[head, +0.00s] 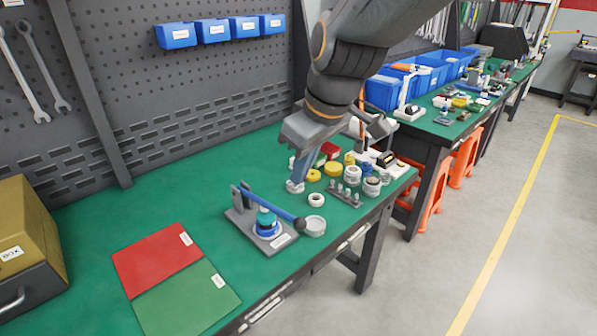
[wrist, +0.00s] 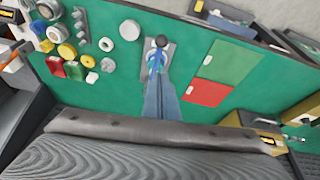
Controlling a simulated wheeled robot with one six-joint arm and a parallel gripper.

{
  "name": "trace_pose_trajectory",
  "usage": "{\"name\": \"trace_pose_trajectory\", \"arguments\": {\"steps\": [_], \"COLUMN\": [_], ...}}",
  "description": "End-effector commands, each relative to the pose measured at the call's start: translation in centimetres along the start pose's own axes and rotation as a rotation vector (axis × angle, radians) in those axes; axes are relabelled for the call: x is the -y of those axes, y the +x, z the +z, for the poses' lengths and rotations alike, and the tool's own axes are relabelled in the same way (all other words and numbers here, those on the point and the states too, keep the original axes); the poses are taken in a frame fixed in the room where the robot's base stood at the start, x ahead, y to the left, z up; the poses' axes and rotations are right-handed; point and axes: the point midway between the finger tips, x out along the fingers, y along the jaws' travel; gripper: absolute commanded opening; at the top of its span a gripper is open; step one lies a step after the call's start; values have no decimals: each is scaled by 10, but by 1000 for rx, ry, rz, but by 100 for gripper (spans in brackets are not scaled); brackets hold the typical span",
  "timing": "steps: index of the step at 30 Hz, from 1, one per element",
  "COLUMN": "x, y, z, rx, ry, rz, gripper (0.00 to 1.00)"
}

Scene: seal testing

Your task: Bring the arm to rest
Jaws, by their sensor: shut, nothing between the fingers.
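My arm reaches down from the top of the head view over the green bench. My gripper (head: 296,184) points down above the bench, with its fingers together and nothing visible between them. It stands behind the lever press (head: 262,226) and left of the loose rings and parts. In the wrist view my gripper (wrist: 156,66) appears as one blue-grey finger shape pointing at the press, and overlaps part of it. Whether the tips touch anything cannot be told.
A red mat (head: 158,258) and a green mat (head: 188,302) lie at the front left, near a yellow box (head: 35,235). Yellow and white rings (head: 313,176) and small parts crowd the right end. Blue bins hang on the pegboard (head: 140,100). The bench's middle left is clear.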

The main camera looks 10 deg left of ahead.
Motion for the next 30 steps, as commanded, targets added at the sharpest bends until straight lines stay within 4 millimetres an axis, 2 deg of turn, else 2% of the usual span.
{"name": "trace_pose_trajectory", "arguments": {"steps": [2, 5, 8, 12, 15, 18, 21, 23, 30], "x": [-3, -20, -45, -72, -79, -81, -81, -80, -80], "y": [-1, 7, 18, 30, 35, 37, 38, 38, 38], "z": [4, 31, 77, 156, 205, 240, 260, 266, 267], "rx": [4, 38, 90, 170, 217, 248, 266, 271, 272], "ry": [12, 105, 268, 541, 712, 836, 910, 929, 937], "rz": [3, 19, 48, 96, 125, 147, 159, 162, 164], "gripper": [0, 0, 0, 0, 0, 0, 0, 0, 0]}}
